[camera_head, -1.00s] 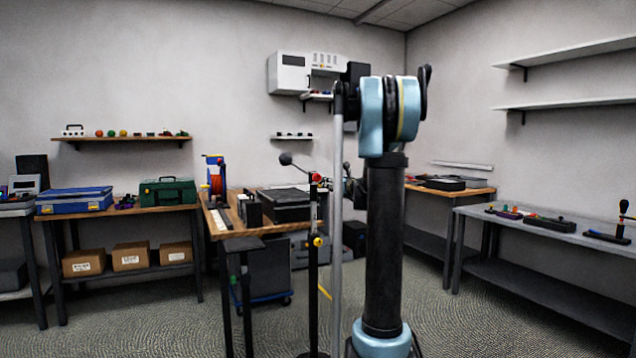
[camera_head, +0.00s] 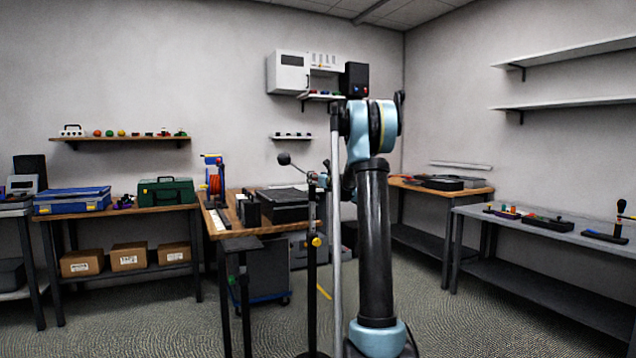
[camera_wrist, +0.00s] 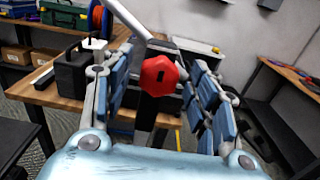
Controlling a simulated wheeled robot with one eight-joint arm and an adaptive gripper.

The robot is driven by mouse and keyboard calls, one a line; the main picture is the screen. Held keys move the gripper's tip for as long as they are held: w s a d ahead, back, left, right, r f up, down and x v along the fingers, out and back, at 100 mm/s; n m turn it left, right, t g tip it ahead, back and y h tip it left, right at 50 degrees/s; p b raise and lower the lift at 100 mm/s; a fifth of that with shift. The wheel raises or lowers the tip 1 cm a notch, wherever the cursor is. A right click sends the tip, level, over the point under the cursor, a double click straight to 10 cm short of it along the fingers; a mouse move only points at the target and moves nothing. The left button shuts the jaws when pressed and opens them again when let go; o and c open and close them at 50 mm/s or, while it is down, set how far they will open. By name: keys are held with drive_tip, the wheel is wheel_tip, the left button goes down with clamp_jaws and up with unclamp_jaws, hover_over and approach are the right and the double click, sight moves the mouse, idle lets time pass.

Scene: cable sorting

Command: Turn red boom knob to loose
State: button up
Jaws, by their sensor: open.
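The red boom knob (camera_wrist: 159,76) is a red, faceted knob with a dark slot, in the middle of the wrist view. It sits where a light boom rod (camera_wrist: 130,18) meets the dark stand post. My gripper (camera_wrist: 160,95) is open, with one blue-padded finger on each side of the knob in that view. I cannot tell whether either finger touches it. In the head view the stand post (camera_head: 312,275) carries a yellow knob (camera_head: 317,241) lower down. The red knob and my gripper are mostly hidden there behind my arm.
A wooden bench (camera_head: 213,224) with a black case (camera_head: 283,205) and a red-blue reel (camera_head: 214,181) stands just behind the stand. A dark ball (camera_head: 284,158) is on the boom's left end. A grey bench (camera_head: 545,232) stands at right, with open floor before it.

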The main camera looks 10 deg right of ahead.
drive_tip(key=shift+w, duration=0.15)
drive_tip(key=c, duration=1.1)
drive_tip(key=shift+o, duration=0.2)
drive_tip(key=shift+d, duration=0.1)
drive_tip(key=shift+a+f+n, duration=0.1)
drive_tip(key=shift+a+n, duration=0.05)
drive_tip(key=shift+n, duration=4.35)
drive_tip(key=shift+a+f+n, duration=0.1)
drive_tip(key=shift+a+n, duration=0.05)
drive_tip(key=shift+n, duration=4.35)
